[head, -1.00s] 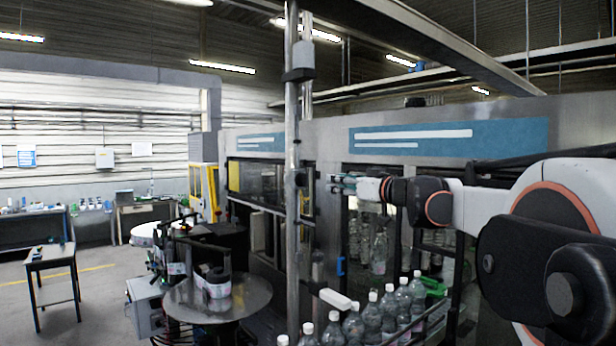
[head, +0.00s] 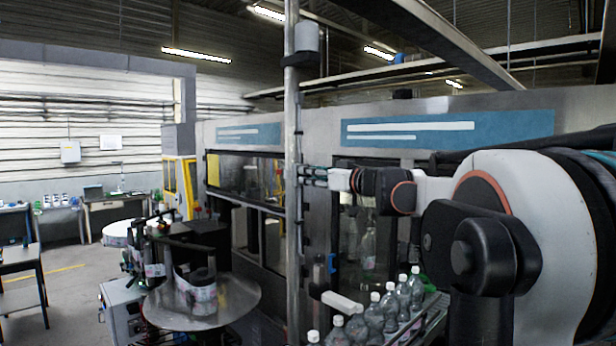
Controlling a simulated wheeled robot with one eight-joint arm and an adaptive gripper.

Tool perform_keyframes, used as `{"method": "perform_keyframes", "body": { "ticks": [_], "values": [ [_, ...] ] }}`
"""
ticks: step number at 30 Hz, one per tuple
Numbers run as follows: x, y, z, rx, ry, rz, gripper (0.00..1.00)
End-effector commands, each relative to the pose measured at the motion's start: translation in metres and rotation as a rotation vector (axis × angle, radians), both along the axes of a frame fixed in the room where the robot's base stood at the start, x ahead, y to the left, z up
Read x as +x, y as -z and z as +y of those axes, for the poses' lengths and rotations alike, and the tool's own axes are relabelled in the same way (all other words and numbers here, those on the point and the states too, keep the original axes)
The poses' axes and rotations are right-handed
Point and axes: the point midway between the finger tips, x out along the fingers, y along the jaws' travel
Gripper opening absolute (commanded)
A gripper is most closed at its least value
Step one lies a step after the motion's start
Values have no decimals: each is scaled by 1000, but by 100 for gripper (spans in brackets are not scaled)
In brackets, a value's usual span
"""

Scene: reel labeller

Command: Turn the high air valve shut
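A tall grey metal pole (head: 292,230) stands in front of the machine, with a grey cylindrical unit (head: 306,37) near its top. Small dark fittings (head: 299,176) sit partway up the pole; I cannot tell whether one of them is the high air valve or how its handle stands. My gripper (head: 308,176) reaches in from the right, pointing left, with its tip at the pole's right side by these fittings. Contact cannot be made out. The fingers are too small to tell open from shut. A small blue part (head: 332,263) shows lower, right of the pole.
The labelling machine (head: 450,130) fills the space behind my arm. Several clear bottles (head: 375,318) with white caps stand on the conveyor below. A round metal table (head: 240,300) with label reels (head: 196,290) is left of the pole. Open floor lies further left.

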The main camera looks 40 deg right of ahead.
Motion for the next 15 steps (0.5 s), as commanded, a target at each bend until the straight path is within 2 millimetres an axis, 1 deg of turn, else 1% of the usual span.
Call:
{"method": "perform_keyframes", "body": {
  "ticks": [3,5,6,7,8,15],
  "values": [
    [0,0,0,0,0,0,31],
    [0,0,0,0,0,0,17],
    [0,0,0,0,0,0,8],
    [0,0,0,0,0,0,1],
    [0,0,0,0,0,0,0],
    [0,0,0,3,0,0,0]
  ]
}}
